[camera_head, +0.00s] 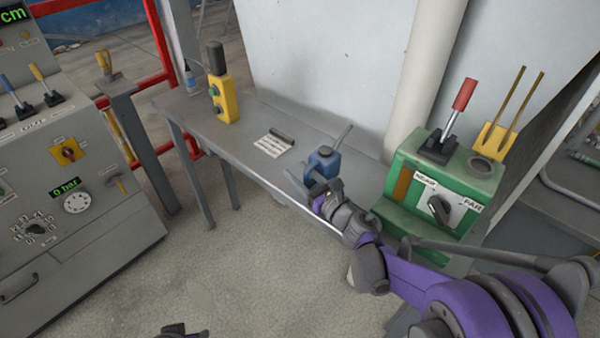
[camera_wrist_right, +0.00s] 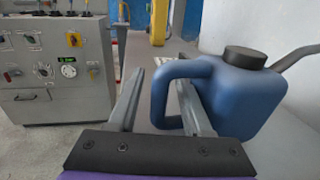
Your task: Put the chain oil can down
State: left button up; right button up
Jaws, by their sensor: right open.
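The chain oil can (camera_head: 325,161) is blue with a dark cap and a thin grey spout. It appears upright on the grey bench (camera_head: 188,104), near the front edge, though its base is partly hidden. My right gripper (camera_head: 308,186) is at the can's handle side. In the right wrist view the can (camera_wrist_right: 232,98) fills the right side. The jaws of the right gripper (camera_wrist_right: 160,108) are apart, with the blue handle between them and one finger in the handle's loop. A dark part at the bottom edge of the head view may be my left gripper (camera_head: 182,330).
A green control box (camera_head: 400,198) with a red-handled lever stands right of the can. A yellow pendant (camera_head: 222,98), a small bottle (camera_head: 190,78) and a paper label (camera_head: 272,144) are further left on the bench. A grey console (camera_head: 75,245) stands at left.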

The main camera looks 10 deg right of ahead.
jog(key=shift+r, duration=0.2)
jog(key=v, duration=1.2)
jog(key=shift+f, duration=0.1)
jog(key=shift+s+a, duration=0.1)
jog(key=shift+s, duration=0.05)
